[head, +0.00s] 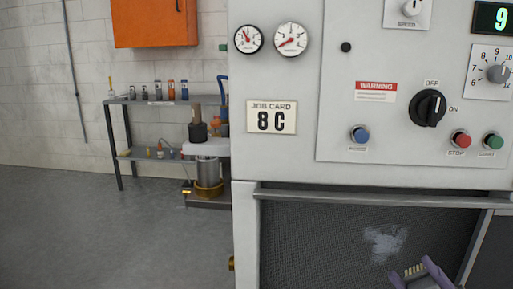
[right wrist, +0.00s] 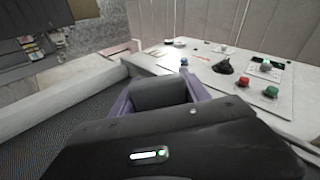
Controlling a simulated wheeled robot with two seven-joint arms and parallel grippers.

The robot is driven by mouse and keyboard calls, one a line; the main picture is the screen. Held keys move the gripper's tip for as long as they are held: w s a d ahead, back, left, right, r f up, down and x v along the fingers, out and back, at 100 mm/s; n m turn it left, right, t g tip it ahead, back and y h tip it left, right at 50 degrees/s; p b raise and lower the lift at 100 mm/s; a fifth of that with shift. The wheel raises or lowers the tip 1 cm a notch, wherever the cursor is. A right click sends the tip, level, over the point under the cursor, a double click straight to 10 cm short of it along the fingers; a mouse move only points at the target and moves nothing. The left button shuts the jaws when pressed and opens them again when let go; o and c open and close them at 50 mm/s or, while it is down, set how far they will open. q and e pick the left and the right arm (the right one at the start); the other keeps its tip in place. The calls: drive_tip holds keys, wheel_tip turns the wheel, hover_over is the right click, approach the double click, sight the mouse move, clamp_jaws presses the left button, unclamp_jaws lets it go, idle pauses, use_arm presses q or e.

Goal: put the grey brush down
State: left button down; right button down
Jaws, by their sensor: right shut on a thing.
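My right gripper (head: 418,276) is at the bottom right of the head view, in front of the machine's dark mesh panel (head: 310,235). Its purple fingers are shut on the grey brush (head: 424,283), whose pale yellow bristles point up and toward the panel. In the right wrist view the brush's grey body (right wrist: 160,93) sits between the two fingers (right wrist: 160,100). The lower part of the brush is cut off by the head view's edge. A whitish smudge (head: 385,243) is on the mesh just above the bristles. My left gripper is not in view.
The machine's control face carries a black knob (head: 429,108), a red button (head: 460,139) and a green button (head: 493,141). A grey shelf (head: 165,101) with bottles stands at the back left. An orange cabinet (head: 155,22) hangs above. Floor on the left is clear.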

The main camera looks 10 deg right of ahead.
drive_tip(key=shift+w+d+f+m+t+h, duration=0.1)
drive_tip(key=shift+w+f+m+t+h, duration=0.2)
drive_tip(key=shift+m+t+h, duration=0.4)
drive_tip(key=w+a+f+m+t+h, duration=0.3)
drive_tip(key=w+a+f+t+h, duration=0.3)
drive_tip(key=w+a+f, duration=0.45)
drive_tip(key=a+f+n+g+y, duration=0.2)
drive_tip(key=a+f+g+y, duration=0.1)
drive_tip(key=a, duration=0.8)
drive_tip(key=a+f+n+g+y, duration=0.2)
drive_tip(key=a+f+g+y, duration=0.1)
drive_tip(key=a, duration=0.8)
drive_tip(key=shift+a+f+g+y, duration=0.2)
drive_tip(key=shift+f+g+y, duration=0.1)
drive_tip(key=shift+y, duration=0.1)
drive_tip(key=shift+w, duration=0.1)
